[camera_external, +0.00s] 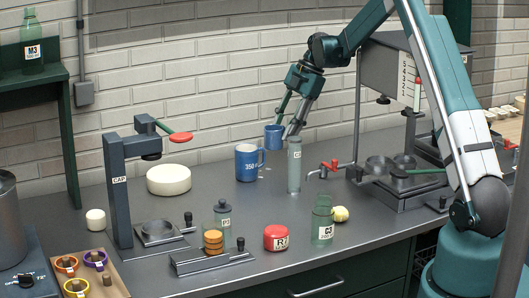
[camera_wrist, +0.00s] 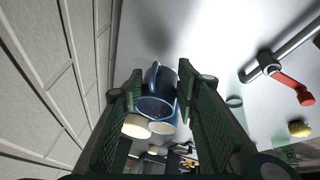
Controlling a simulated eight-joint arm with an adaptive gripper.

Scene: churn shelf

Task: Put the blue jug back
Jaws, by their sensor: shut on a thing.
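A small blue jug (camera_external: 274,138) hangs against the wall side, above the counter, at the fingertips of my gripper (camera_external: 288,122). My gripper is shut on it. In the wrist view the blue jug (camera_wrist: 157,104) shows between the two dark fingers (camera_wrist: 160,82), with its open rim facing down the picture; exactly where the fingers touch it is hard to see. A larger-looking blue mug (camera_external: 247,165) marked 350 stands upright on the counter to the left and below the held jug.
A grey-green cylinder (camera_external: 294,170) stands just below my gripper. A tap with a red handle (camera_external: 329,165) is to its right. The counter between is partly clear.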

